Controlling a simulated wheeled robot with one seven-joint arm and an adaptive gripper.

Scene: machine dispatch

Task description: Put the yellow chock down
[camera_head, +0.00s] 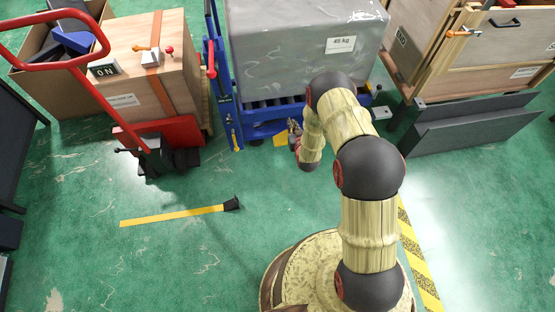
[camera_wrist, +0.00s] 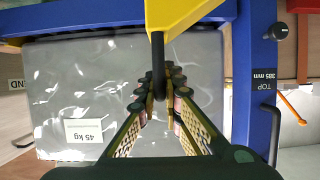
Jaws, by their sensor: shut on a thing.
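The yellow chock (camera_wrist: 185,18) is at the top of the wrist view, with a black bar-like handle running down from it between my fingertips. My gripper (camera_wrist: 160,80) is shut on that handle. In the head view a small part of the yellow chock (camera_head: 281,139) shows just left of my gripper (camera_head: 294,127), in front of the blue frame's lower edge. My arm and gripper hide part of it. I cannot tell whether the chock touches the floor.
A blue frame (camera_head: 240,130) carries a grey wrapped block (camera_head: 290,50) labelled 45 kg. A red-handled truck (camera_head: 170,130) with a wooden crate (camera_head: 150,65) stands left. Grey panels (camera_head: 475,125) and a wooden cabinet are at right. Green floor with a yellow strip (camera_head: 170,216) is open at front left.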

